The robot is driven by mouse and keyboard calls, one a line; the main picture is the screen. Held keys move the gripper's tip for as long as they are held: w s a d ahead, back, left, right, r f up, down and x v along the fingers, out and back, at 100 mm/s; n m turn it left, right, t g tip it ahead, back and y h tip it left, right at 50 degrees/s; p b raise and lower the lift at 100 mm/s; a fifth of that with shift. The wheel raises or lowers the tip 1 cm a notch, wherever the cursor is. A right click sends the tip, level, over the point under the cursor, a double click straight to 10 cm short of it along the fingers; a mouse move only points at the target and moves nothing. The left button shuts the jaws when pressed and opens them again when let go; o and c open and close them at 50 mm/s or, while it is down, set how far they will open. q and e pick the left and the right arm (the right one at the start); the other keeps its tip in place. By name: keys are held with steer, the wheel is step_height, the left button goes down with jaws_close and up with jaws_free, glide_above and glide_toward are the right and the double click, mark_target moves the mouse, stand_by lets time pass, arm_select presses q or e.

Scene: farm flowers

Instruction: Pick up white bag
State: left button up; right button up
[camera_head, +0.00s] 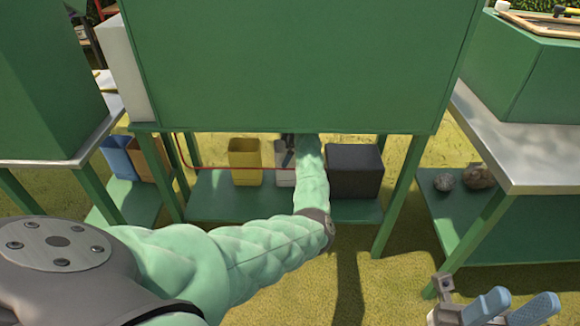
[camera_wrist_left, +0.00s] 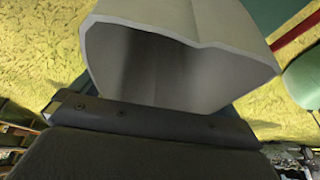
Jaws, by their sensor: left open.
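The white bag (camera_head: 283,177) stands on the low green shelf under the middle table, partly hidden behind my left arm. In the left wrist view the white bag (camera_wrist_left: 225,75) is close up, with its open mouth facing the camera. My left gripper (camera_head: 288,152) is open at the bag, reaching under the table top. Its fingers are mostly hidden, and I cannot tell whether they touch the bag. My right gripper (camera_head: 512,308) is at the lower right, its two blue fingers apart and empty, far from the bag.
A yellow bin (camera_head: 244,162) stands left of the bag and a dark grey box (camera_head: 355,171) right of it. The green table front (camera_head: 290,65) hangs above. Table legs (camera_head: 400,195) flank the shelf. A red hose (camera_head: 181,155) runs at the left. Stones (camera_head: 478,176) lie on the right shelf.

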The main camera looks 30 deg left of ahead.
arm_select(q)
steer(key=shift+f, duration=0.25)
stand_by(0.5)
steer(key=shift+c, duration=0.4)
steer(key=c, duration=0.9)
steer(key=shift+c, duration=0.2)
